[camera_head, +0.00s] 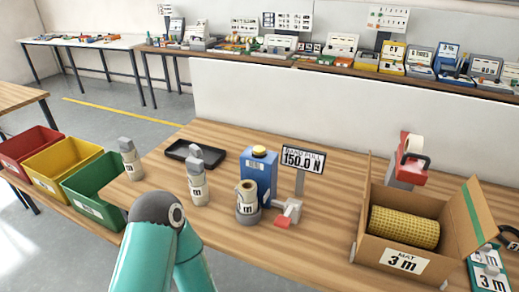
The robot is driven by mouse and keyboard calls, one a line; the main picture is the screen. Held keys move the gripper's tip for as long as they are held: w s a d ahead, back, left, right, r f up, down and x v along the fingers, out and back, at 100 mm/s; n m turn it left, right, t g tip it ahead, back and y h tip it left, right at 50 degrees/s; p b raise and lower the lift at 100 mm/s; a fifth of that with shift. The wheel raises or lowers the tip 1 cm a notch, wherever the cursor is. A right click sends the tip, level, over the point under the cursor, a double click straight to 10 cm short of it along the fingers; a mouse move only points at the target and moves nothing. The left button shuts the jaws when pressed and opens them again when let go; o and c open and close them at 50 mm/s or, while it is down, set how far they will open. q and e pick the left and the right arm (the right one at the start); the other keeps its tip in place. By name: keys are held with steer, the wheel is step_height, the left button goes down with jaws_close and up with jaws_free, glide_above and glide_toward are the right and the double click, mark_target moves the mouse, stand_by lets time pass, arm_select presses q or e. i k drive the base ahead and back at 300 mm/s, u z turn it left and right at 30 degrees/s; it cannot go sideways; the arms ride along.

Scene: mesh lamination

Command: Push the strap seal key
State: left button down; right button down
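A sign reading 150.0 N (303,159) stands on a post on the wooden table. In front of it is a small grey device (292,207) with a red flat part (283,222) at its front edge. Beside it is a blue box (256,178) with a round yellow top (259,150). I cannot tell for sure which of these parts is the strap seal key. A teal arm of mine with a dark joint rises from the bottom, left of these things and apart from them. Neither gripper shows.
A labelled roll (247,199) sits in a grey holder. Two grey-topped labelled pieces (197,181) (129,158) and a black tray (195,152) are left. An open carton (370,236) holds a yellow mat roll (405,228); a red tape dispenser (406,165) stands behind. Coloured bins (95,205) are far left.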

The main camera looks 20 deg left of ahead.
mark_target(258, 149)
steer(key=u, duration=1.25)
steer(key=i, duration=0.15)
steer(key=z, duration=3)
steer(key=k, duration=1.7)
steer(key=u, duration=1.2)
steer(key=i, duration=0.55)
steer(key=z, duration=0.05)
